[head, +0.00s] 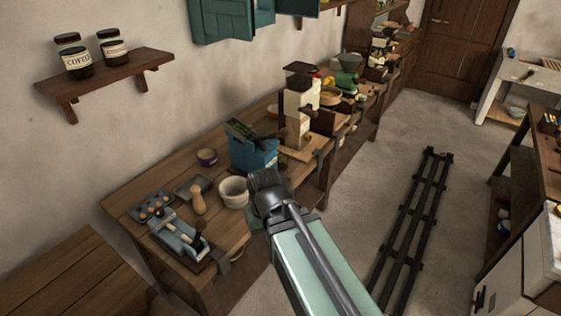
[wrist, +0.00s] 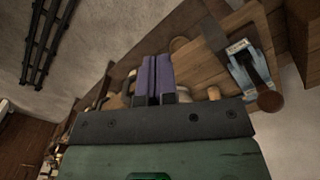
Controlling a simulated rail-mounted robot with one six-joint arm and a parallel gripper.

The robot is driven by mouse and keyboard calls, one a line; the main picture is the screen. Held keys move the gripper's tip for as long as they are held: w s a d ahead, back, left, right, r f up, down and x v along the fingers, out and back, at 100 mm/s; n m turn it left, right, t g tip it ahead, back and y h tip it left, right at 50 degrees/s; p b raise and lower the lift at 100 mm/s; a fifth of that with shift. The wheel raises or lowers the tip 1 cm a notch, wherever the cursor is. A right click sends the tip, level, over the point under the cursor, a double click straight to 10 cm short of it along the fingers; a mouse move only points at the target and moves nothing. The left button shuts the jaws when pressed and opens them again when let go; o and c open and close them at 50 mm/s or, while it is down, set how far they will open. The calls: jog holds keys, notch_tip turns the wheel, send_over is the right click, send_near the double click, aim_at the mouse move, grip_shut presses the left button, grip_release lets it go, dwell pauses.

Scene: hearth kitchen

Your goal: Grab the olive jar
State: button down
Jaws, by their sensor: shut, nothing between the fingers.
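I cannot single out an olive jar for sure. Two dark jars with pale labels stand on the wall shelf in the head view: the left jar (head: 74,56) has a label that seems to read coffee, and the right jar (head: 113,47) has a label too small to read. My gripper (wrist: 156,62) shows two purple fingers side by side in the wrist view, shut and empty. In the head view my arm reaches over the workbench's front edge, well to the right of and below the shelf; the fingers are hidden there.
Floor between is clear.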

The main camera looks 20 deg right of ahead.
jog(key=shift+c, duration=0.8)
grip_release()
